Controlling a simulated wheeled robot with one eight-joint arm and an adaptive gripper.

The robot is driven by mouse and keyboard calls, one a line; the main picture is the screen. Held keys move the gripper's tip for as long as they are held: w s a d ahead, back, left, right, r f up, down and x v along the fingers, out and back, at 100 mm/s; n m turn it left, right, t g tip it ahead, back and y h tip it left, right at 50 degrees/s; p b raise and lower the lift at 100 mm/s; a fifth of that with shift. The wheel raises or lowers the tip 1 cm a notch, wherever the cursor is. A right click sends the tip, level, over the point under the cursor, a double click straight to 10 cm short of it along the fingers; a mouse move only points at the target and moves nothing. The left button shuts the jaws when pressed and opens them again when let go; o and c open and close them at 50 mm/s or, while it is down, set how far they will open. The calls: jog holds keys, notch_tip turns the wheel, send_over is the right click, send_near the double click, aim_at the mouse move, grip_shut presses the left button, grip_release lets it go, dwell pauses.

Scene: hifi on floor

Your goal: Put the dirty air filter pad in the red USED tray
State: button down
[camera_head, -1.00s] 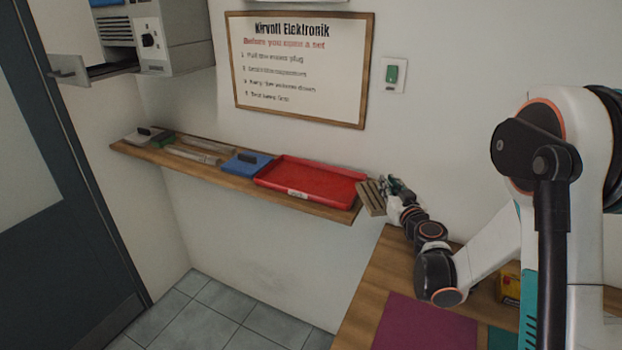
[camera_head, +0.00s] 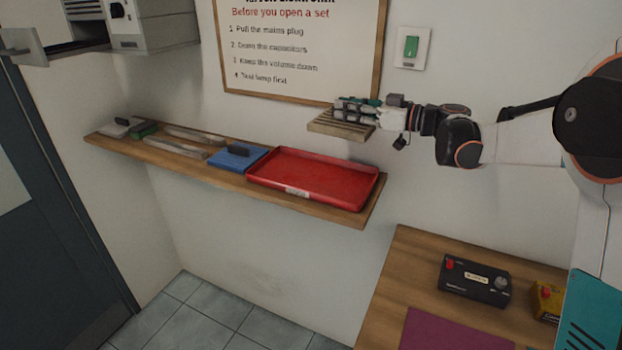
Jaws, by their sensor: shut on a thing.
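My gripper (camera_head: 352,112) is shut on the dirty air filter pad (camera_head: 338,127), a flat brownish pleated piece. The pad is held roughly level in the air, above the right back part of the red tray (camera_head: 290,185) and apart from it. The red tray is shallow and lies on the wooden wall shelf at its right end, with a small white label on its front side. Its visible inside looks empty. The label's text is too small to read.
Below right, a wooden bench (camera_head: 385,290) holds a black box (camera_head: 475,282) and a yellow box (camera_head: 549,300). A framed sign (camera_head: 300,50) hangs behind.

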aim_at(338, 183)
jog(key=shift+w+a+r+n+g, duration=0.1)
jog(key=shift+r+n+g, duration=0.1)
jog(key=shift+r, duration=0.15)
jog(key=shift+a+r+n+g, duration=0.1)
jog(key=shift+r+g, duration=0.1)
jog(key=shift+r, duration=0.1)
notch_tip(338, 183, down, 20)
jog(key=b, duration=0.5)
jog(key=shift+r, duration=0.2)
jog(key=c, duration=2)
grip_release()
jog(key=shift+f, duration=0.1)
jog(key=shift+c, duration=0.2)
jog(key=o, duration=0.4)
jog(key=shift+o, duration=0.2)
